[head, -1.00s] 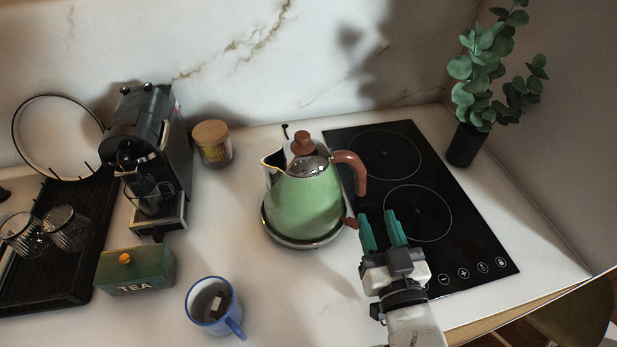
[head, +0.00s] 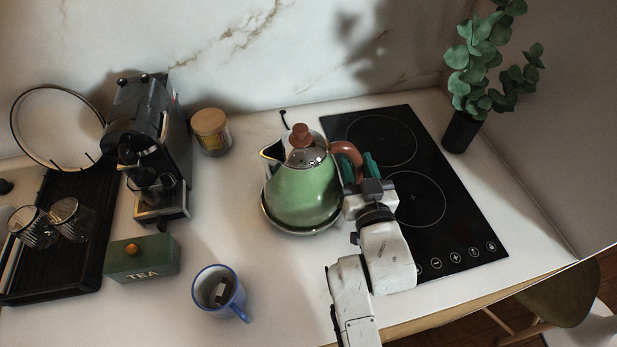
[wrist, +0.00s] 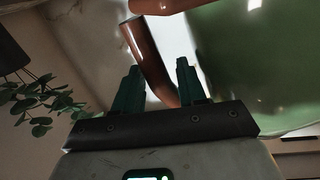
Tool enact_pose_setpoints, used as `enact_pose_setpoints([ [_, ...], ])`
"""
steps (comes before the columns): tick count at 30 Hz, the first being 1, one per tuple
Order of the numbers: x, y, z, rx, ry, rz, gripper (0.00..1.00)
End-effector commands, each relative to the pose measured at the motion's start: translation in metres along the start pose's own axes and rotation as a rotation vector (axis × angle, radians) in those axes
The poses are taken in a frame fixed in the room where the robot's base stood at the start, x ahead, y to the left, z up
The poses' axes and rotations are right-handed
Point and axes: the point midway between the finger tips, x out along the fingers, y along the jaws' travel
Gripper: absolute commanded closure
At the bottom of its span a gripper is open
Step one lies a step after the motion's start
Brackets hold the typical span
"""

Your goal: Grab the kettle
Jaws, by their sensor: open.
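The green kettle (head: 301,196) stands upright on its round base (head: 270,224), with a brown lid knob and a brown handle (head: 349,158) on its right side. My gripper (head: 364,165) is open at the handle, to the right of the kettle body. In the wrist view the two teal fingers (wrist: 157,88) are apart, and the lower part of the brown handle (wrist: 147,55) shows between and beyond them. The green kettle body (wrist: 262,70) fills the right of that view. The head view partly hides the fingers behind the handle and my wrist, so contact cannot be told.
A black cooktop (head: 440,232) lies under and right of my gripper. A plant in a black vase (head: 461,131) stands at the back right. A blue mug (head: 217,291), green tea box (head: 143,258), coffee machine (head: 148,140) and jar (head: 211,132) are to the left.

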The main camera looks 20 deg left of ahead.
Motion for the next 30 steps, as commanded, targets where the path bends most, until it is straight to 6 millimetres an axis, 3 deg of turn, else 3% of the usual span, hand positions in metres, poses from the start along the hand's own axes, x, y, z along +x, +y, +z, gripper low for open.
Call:
enact_pose_setpoints([
  [3, 0.009, 0.0006, -0.0004, 0.001, -0.001, 0.001, 0.59],
  [11, 0.0102, 0.0006, 0.001, 0.0, -0.001, 0.001, 0.6],
  [23, 0.0099, 0.0004, 0.0008, 0.001, -0.001, 0.0, 0.99],
  [30, 0.0099, 0.0002, 0.0007, 0.002, -0.001, 0.0, 1.0],
])
